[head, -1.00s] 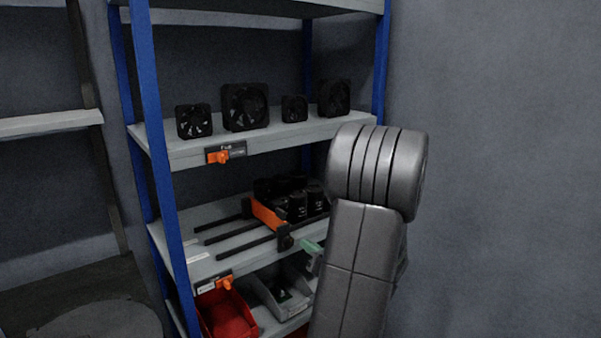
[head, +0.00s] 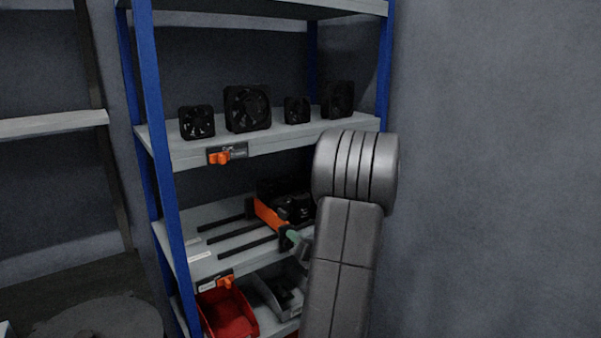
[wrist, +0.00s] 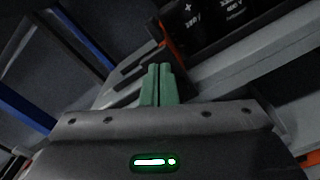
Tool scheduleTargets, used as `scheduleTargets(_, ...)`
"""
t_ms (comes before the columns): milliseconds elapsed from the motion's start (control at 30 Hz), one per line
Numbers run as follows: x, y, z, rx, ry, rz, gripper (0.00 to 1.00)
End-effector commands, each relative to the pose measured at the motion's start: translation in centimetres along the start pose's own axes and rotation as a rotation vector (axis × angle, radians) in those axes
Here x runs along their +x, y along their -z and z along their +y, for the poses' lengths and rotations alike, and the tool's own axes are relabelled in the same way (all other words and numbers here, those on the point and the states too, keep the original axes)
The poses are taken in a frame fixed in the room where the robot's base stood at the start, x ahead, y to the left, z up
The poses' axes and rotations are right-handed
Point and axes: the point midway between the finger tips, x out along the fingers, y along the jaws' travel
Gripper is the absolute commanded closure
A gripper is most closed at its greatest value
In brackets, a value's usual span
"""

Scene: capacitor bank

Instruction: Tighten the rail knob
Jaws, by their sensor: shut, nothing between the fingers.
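The orange rail (head: 268,214) lies across the dark slide bars on the middle shelf, in front of the black capacitors (head: 294,207). A dark knob (head: 285,243) sits at its near end. My gripper (head: 291,235) has green fingers pressed together with nothing between them. In the head view its tips overlap the knob; I cannot tell whether they touch it. In the wrist view my gripper (wrist: 159,68) points toward the near end of the orange rail (wrist: 166,35). The knob is not clear there, perhaps hidden by the fingers.
A red bin (head: 228,312) and a grey bin (head: 277,296) stand on the shelf below. Several black fans (head: 247,108) stand on the shelf above. A blue post (head: 163,170) rises at the left. My arm hides the shelf's right side.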

Motion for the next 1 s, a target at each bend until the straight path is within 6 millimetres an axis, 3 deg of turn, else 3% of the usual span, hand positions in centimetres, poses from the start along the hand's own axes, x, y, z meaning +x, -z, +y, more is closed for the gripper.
scheduleTargets(1000,0.18,0.47,-0.25,0.001,0.001,0.001,1.0)
